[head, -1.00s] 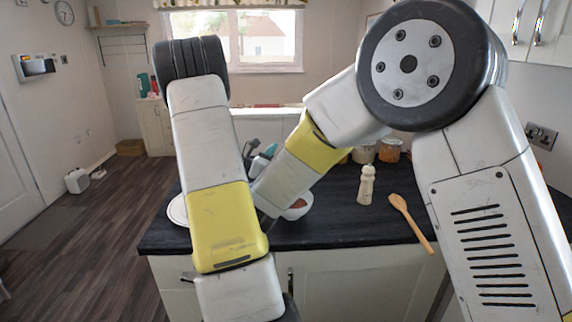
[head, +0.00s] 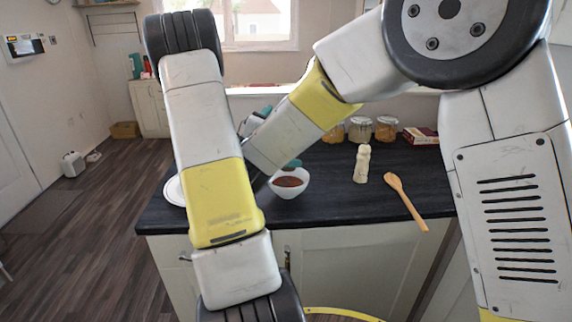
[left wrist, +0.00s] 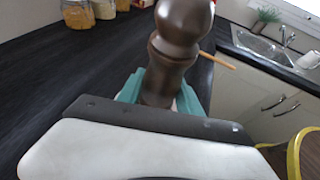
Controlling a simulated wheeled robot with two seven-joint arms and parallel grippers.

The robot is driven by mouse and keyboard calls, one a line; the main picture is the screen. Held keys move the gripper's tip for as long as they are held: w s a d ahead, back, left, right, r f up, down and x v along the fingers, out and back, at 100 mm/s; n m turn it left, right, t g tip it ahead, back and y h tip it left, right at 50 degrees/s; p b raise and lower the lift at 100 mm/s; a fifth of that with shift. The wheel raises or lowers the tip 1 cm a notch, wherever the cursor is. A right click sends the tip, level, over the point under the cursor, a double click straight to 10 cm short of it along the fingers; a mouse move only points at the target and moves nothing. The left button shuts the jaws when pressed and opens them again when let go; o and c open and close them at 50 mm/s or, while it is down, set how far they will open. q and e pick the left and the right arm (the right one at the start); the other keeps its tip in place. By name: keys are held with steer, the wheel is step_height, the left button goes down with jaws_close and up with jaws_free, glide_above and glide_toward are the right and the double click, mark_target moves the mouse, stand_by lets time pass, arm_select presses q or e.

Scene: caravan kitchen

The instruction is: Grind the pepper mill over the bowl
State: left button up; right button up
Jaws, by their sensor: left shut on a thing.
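A dark brown pepper mill (left wrist: 170,45) stands roughly upright between the teal fingertips of my left gripper (left wrist: 160,92) in the left wrist view. The gripper is shut on it. In the head view my right forearm hides the mill; a bit of teal of the left gripper (head: 292,163) shows just behind the bowl's rim. The white bowl (head: 302,186) with reddish-brown contents sits on the dark worktop. Whether the mill is over the bowl or beside it cannot be told. My right gripper is hidden behind my left arm.
Several jars (head: 386,129) and a red box (head: 421,136) stand behind. A white plate (head: 174,191) is partly hidden at left. A sink (left wrist: 268,48) shows in the left wrist view.

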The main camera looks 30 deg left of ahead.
stand_by(0.3)
arm_select(q)
steer(key=shift+r, duration=2.5)
